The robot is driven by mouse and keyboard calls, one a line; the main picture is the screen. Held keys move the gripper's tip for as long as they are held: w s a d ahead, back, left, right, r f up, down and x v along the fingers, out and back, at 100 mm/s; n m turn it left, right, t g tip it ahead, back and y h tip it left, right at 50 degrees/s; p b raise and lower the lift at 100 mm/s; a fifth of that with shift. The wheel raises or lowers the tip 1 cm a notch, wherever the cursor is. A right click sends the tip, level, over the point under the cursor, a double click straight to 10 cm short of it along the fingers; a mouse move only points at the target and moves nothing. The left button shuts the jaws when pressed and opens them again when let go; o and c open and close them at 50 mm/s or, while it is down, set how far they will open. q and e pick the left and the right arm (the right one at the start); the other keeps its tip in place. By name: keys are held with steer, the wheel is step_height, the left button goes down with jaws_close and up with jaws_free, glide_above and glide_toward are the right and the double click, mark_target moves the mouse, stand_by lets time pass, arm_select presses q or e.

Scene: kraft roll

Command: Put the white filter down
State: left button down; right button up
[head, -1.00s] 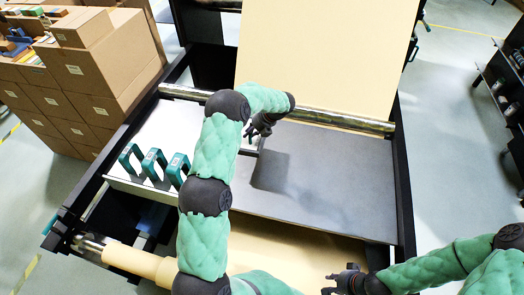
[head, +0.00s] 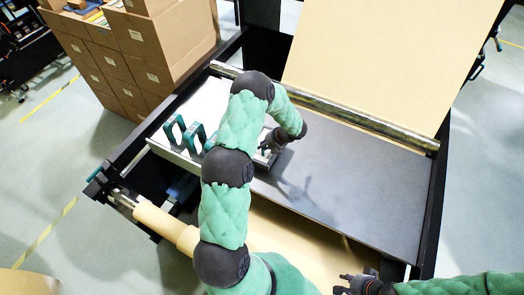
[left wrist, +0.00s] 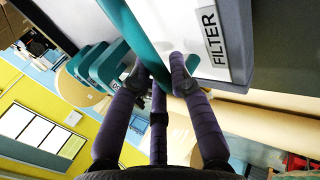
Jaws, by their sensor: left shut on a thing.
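The white filter (left wrist: 208,38) has a FILTER label and a teal edge. In the left wrist view its teal edge lies between the purple fingers of my left gripper (left wrist: 157,75), which is shut on it. In the head view my left gripper (head: 272,142) is low over the left end of the grey plate (head: 350,180), right of the teal handles. Only a pale bit of the filter (head: 263,154) shows there, and I cannot tell whether it touches the surface below. My right gripper (head: 352,285) is at the bottom edge, fingers apart and empty.
Three teal handles (head: 194,137) stand in a row on the white surface (head: 209,100) to the left. A metal roller (head: 340,116) crosses behind, with a kraft sheet (head: 390,50) rising beyond it. A kraft roll (head: 166,224) lies in front. Cardboard boxes (head: 160,50) are stacked at back left.

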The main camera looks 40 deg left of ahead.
mark_target(263, 159)
arm_select(q)
steer(key=shift+s+f, duration=0.2)
steer(key=f, duration=0.1)
steer(key=f+p, duration=0.1)
steer(key=shift+s+a+f, duration=0.1)
steer(key=shift+s+f, duration=0.25)
steer(key=shift+f, duration=0.55)
steer(key=c, duration=1.1)
jaws_free()
steer(key=shift+c, duration=0.2)
steer(key=shift+w+r, duration=0.1)
